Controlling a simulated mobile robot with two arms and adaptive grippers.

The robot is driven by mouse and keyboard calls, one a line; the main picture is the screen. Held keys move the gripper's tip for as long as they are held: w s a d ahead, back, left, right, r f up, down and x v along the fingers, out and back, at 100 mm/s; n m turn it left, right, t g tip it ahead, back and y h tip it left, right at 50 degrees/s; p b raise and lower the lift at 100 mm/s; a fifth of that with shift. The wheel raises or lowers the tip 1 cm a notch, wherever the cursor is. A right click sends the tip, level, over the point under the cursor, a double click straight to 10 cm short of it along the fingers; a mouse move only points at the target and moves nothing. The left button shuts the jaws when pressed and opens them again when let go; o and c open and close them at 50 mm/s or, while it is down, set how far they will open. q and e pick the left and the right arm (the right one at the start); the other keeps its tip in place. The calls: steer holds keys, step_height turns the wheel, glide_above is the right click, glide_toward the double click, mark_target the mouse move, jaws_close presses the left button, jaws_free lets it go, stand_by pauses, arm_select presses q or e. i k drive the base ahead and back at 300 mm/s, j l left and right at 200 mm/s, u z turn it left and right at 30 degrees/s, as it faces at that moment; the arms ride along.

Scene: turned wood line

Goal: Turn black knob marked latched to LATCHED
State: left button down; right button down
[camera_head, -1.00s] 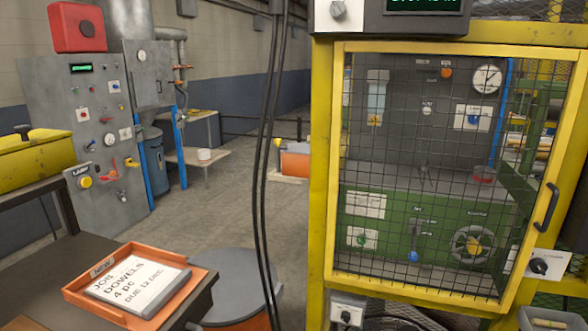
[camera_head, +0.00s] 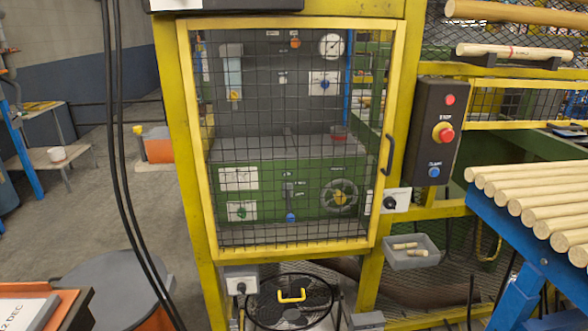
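A black knob (camera_head: 390,202) sits on a small white plate at the right edge of the yellow-framed mesh door (camera_head: 378,240), below the door's black handle (camera_head: 388,154). The plate's lettering is too small to read, so I cannot tell which position the knob points to. The mesh door looks closed over the green and grey machine. A second dark knob (camera_head: 241,287) is on a grey box under the door's lower left corner. Neither of my grippers is in view.
A black control box (camera_head: 432,130) with red and blue buttons is right of the door. A grey tray (camera_head: 411,252) with short wood pieces hangs below the knob. A blue stand (camera_head: 500,240) with several dowels stands at right. Dark cables hang at left. Floor is open at far left.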

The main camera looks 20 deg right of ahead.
mark_target(388, 203)
steer(key=z, duration=1.4)
